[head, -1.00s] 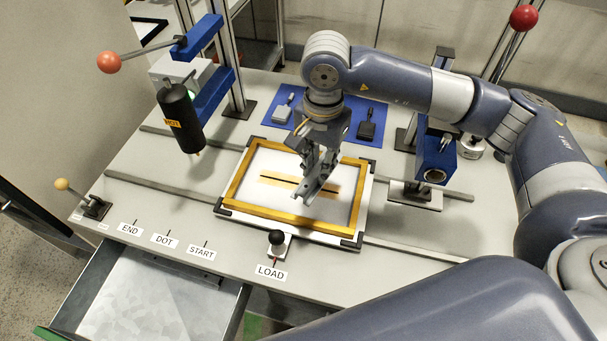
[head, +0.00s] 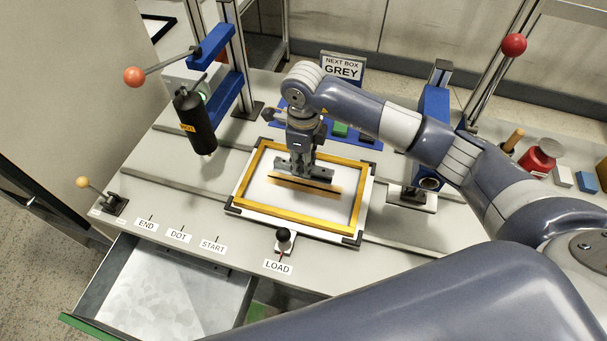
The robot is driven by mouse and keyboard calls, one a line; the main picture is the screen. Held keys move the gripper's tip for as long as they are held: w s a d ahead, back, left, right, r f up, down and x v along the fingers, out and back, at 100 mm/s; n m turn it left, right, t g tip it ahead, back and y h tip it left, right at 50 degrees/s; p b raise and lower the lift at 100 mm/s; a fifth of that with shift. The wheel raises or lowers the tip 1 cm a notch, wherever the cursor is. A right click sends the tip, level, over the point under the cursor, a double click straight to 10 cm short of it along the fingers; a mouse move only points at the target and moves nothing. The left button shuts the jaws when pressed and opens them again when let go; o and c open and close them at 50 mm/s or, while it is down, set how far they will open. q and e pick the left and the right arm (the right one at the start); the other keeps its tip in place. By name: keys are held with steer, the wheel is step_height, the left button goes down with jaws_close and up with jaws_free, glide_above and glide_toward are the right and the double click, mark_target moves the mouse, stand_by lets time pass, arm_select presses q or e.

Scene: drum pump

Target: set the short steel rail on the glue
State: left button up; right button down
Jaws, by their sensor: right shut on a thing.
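The short steel rail (head: 318,175) is a small grey bar in my right gripper (head: 304,165). The gripper is shut on it from above, and its fingers hide part of the rail. The glue (head: 308,184) shows as a dark line along a tan strip (head: 322,193) on the white plate inside the yellow frame (head: 290,217). The rail is over the far side of the line and runs roughly along it. I cannot tell whether the rail touches the strip. My left gripper is not in view.
A black cylinder (head: 196,122) with an orange label hangs on a blue bracket at left. A black-knobbed lever (head: 283,238) stands near the LOAD label (head: 278,266). A blue-bodied post (head: 432,140) stands at right. An open drawer (head: 170,295) juts out in front.

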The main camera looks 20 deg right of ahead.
mark_target(304, 185)
step_height(304, 185, down, 2)
step_height(304, 185, down, 3)
steer(key=shift+f+p, duration=0.1)
steer(key=shift+p, duration=0.75)
steer(key=shift+f, duration=0.4)
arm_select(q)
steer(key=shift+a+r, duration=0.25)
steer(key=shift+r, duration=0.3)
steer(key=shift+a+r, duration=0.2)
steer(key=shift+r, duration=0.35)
arm_select(e)
steer(key=shift+f, duration=0.15)
steer(key=c, duration=1.5)
jaws_free()
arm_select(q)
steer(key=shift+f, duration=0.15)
